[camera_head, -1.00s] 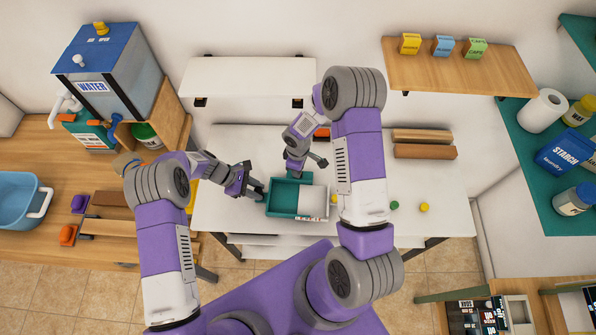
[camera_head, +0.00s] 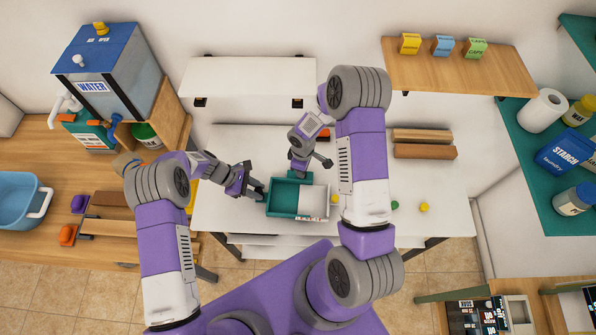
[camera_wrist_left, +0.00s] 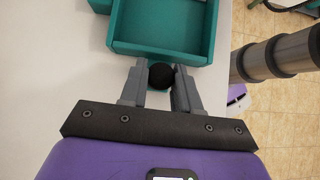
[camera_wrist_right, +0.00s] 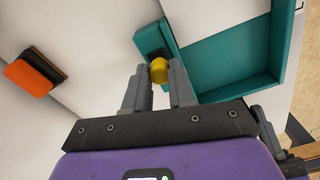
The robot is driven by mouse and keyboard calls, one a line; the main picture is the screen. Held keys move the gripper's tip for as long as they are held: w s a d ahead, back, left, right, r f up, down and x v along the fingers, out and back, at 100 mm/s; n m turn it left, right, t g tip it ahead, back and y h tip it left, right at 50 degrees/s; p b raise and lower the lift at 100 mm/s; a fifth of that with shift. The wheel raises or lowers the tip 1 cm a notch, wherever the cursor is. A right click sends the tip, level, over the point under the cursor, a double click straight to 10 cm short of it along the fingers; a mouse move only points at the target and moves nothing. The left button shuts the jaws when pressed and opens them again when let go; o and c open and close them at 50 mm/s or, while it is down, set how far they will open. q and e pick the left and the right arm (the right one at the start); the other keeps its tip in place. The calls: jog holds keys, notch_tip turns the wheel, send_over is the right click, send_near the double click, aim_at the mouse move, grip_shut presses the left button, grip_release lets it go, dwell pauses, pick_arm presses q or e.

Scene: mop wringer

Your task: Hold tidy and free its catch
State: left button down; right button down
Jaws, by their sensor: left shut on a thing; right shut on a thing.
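The tidy is a teal open-topped box (camera_head: 287,198) with a white panel (camera_head: 314,201) over its right part, on the white table. My left gripper (camera_head: 259,190) is at its left end, shut on a round black knob (camera_wrist_left: 161,76) at the box wall. My right gripper (camera_head: 298,173) is at its far side, shut on a yellow knob (camera_wrist_right: 159,70) on a dark mount beside the teal wall. I take this knob to be the catch. The jaws hide parts of both knobs, and the right forearm stands close to the box's right end.
An orange-topped block (camera_wrist_right: 33,76) lies on the table behind the tidy. Yellow (camera_head: 424,207) and green (camera_head: 395,205) round pieces lie to the right. Wooden bars (camera_head: 425,151) lie at the back right. The table's front edge is close to the box.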

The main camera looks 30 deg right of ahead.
jog(key=shift+s+d, duration=0.2)
jog(key=shift+d, duration=0.25)
jog(key=c, duration=0.9)
grip_release()
jog(key=shift+o, duration=0.2)
jog(key=shift+a, duration=0.1)
jog(key=shift+r, duration=0.1)
notch_tip(320, 180, up, 12)
